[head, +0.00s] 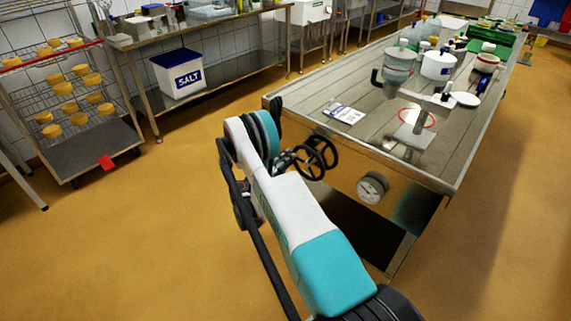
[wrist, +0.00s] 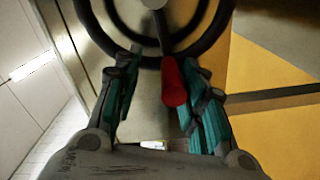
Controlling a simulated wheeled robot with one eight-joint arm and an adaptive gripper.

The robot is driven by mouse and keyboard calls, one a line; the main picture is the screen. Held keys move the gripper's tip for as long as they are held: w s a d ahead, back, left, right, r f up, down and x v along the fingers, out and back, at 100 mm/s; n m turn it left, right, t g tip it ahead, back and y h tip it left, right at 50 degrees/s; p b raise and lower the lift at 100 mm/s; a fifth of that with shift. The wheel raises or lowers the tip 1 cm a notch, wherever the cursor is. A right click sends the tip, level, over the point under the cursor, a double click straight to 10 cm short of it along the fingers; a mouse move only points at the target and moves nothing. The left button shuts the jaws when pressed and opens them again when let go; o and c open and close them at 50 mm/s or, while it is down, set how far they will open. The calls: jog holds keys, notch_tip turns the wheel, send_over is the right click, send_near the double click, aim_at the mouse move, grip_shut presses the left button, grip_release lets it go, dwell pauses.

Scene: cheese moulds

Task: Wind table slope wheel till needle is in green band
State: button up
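The black slope wheel (head: 331,152) is on the end panel of the long table (head: 450,180). A round dial (head: 372,188) is to its right on the same panel; its needle and any green band are too small to read. My gripper (head: 289,160) is at the wheel's left side. In the wrist view my gripper (wrist: 161,58) is open, with its teal-padded fingers apart. The wheel's red handle (wrist: 173,82) is between them, close to the right finger, with a gap to the left one. The wheel's black rim (wrist: 95,35) curves across the top there.
On the table are a leaflet (head: 344,114), a grey metal stand (head: 412,130), a white pot (head: 438,66) and green crates (head: 493,40). A salt bin (head: 179,74) is on a shelf at the left, near a cheese rack (head: 75,165). The floor around the table's left side is clear.

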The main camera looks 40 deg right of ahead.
notch_tip(320, 180, up, 8)
dwell(0.4)
jog(key=shift+c, duration=0.6)
